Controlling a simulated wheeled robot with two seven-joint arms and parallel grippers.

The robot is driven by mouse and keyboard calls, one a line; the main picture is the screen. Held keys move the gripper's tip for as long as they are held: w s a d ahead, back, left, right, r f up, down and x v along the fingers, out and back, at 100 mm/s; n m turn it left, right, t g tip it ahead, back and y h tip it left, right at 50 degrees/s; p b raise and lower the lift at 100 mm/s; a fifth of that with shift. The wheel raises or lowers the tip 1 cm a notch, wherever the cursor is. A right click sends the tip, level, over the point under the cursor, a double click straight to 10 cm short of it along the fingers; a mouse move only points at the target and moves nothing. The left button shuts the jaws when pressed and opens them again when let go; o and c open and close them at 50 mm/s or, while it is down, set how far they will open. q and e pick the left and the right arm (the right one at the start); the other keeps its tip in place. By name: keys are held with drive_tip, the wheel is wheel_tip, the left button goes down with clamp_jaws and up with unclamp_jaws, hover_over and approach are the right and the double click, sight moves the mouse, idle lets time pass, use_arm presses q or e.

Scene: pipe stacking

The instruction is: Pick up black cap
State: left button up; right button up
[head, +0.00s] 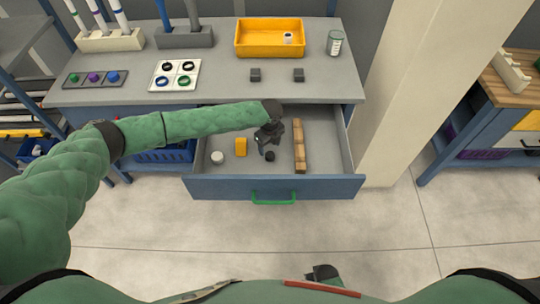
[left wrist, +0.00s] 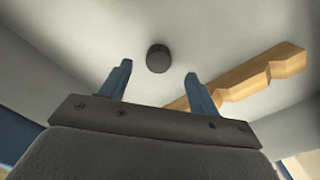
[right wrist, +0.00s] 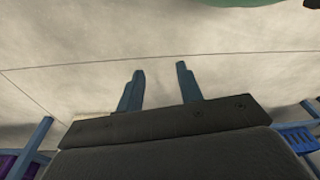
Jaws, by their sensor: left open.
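The black cap (head: 270,156) is a small dark disc lying on the floor of the open drawer. It also shows in the left wrist view (left wrist: 158,58), just beyond the fingertips and roughly centred between them. My left gripper (head: 264,146) reaches down into the drawer beside the cap. In the left wrist view its two blue fingers (left wrist: 158,70) are apart with nothing between them. My right gripper (right wrist: 160,68) is open and empty above the bare floor.
The bench top (head: 215,92) overhangs the drawer's back. A pale pillar (head: 395,85) stands at the right.

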sight(270, 154)
use_arm(q)
drive_tip(key=shift+s+d+f+p, duration=0.1)
drive_tip(key=shift+f+p, duration=0.55)
drive_tip(key=shift+f, duration=0.6)
drive_tip(key=shift+s+f+p, duration=0.1)
drive_tip(key=shift+f+p, duration=0.55)
drive_tip(key=shift+f, duration=0.6)
drive_tip(key=c, duration=1.1)
use_arm(e)
wheel_tip(270, 154, down, 6)
drive_tip(key=s+d, duration=0.2)
drive_tip(key=shift+d+r, duration=0.15)
